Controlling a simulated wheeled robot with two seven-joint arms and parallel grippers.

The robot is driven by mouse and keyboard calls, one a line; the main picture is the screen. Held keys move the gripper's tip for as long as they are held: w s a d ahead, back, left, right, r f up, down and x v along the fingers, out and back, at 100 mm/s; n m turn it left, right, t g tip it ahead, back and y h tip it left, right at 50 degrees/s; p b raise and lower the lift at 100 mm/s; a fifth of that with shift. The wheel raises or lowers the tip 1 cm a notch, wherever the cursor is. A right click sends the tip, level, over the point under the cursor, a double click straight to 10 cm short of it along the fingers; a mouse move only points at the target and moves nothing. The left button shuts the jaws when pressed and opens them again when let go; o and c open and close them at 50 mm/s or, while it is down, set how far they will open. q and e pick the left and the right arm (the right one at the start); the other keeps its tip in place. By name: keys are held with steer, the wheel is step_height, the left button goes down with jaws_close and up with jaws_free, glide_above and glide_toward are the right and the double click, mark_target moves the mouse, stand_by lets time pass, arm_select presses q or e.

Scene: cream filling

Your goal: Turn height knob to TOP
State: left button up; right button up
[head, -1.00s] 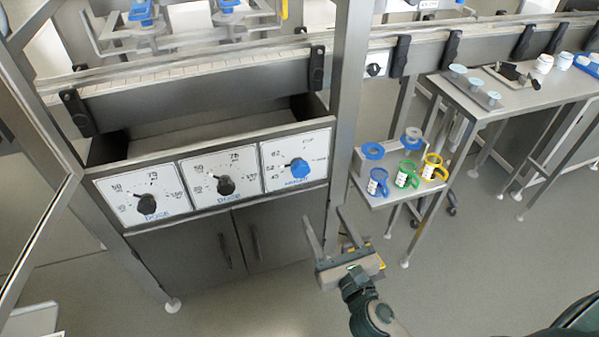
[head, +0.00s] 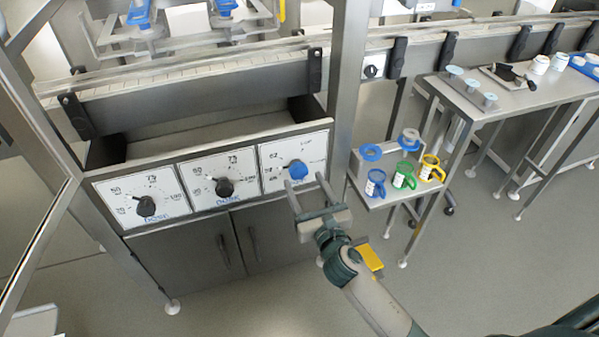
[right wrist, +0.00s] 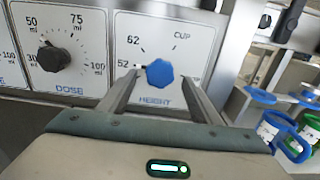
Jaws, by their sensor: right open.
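The blue height knob (head: 298,169) sits on the rightmost white dial panel of the machine front. In the right wrist view the blue knob (right wrist: 160,73) shows above the word HEIGHT, with marks 52, 62 and CUP around it. A small pale pointer on its left side seems to lie near 52. No TOP label is readable. My right gripper (head: 304,181) is open, its two fingers pointing at the panel just below and in front of the knob. In the right wrist view the fingers (right wrist: 158,84) lie on either side of the knob's lower part; contact cannot be told.
Two black dose knobs (head: 225,187) (head: 145,206) sit on panels to the left. A steel post (head: 346,100) stands right of the height panel. Cabinet doors (head: 190,256) lie below.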

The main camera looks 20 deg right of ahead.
mark_target(300, 174)
steer(key=w, duration=0.3)
steer(key=shift+w, duration=0.7)
steer(key=shift+w+a, duration=0.1)
steer(key=shift+w, duration=0.2)
steer(key=c, duration=1)
steer(key=shift+c, duration=0.2)
